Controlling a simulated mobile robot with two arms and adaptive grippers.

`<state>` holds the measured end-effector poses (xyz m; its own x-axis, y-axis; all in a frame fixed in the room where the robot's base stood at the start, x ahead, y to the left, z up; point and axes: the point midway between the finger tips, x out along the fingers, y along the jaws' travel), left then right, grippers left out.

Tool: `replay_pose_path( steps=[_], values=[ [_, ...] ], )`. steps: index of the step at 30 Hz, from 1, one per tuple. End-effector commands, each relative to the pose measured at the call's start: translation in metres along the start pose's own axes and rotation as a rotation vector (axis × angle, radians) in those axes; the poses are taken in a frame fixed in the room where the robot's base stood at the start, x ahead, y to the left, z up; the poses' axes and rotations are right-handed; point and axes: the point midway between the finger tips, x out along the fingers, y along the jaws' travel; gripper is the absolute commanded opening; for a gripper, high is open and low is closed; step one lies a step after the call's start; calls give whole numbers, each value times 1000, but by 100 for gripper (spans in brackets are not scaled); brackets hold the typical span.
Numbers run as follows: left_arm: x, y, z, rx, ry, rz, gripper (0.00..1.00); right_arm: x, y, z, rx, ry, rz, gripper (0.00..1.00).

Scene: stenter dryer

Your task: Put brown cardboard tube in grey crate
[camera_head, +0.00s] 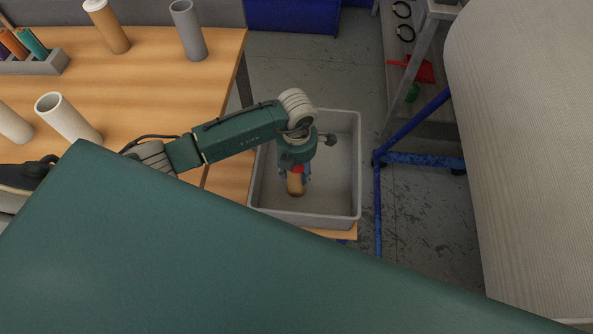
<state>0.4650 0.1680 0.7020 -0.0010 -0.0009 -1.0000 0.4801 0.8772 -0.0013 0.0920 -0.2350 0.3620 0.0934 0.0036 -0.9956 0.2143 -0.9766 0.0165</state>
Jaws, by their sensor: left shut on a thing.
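A brown cardboard tube (296,187) is held in my left gripper (295,173), which points down over the grey crate (343,166). The gripper is shut on the tube's upper part, and only its lower part shows. The tube appears within the crate's outline; I cannot tell whether it touches the floor of the crate. The visible part of the crate's inside is otherwise empty. My right gripper is not in view.
On the wooden table (150,75) stand a grey tube (188,30), a brown tube with a white top (106,26) and white tubes (68,118). A grey tray (35,64) holds coloured cones. A blue-framed trolley (410,160) and a large pale roll (530,150) are at right.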

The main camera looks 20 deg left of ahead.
Motion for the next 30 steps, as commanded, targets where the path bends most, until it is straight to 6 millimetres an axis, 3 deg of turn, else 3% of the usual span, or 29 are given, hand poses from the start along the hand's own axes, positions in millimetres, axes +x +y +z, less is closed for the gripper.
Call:
replay_pose_path(
  steps=[4, 15, 16, 18, 30],
  values=[
    [14, 0, 0, 1, -1, 0, 16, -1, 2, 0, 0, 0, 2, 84],
    [19, 0, 0, 1, -1, 1, 16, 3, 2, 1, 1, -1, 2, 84],
    [18, 0, 0, 1, -1, 1, 49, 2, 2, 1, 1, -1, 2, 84],
    [17, 0, 0, 1, -1, 0, 63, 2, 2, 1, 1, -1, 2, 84],
    [10, 0, 1, 1, -2, 1, 64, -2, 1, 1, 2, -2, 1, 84]
  ],
)
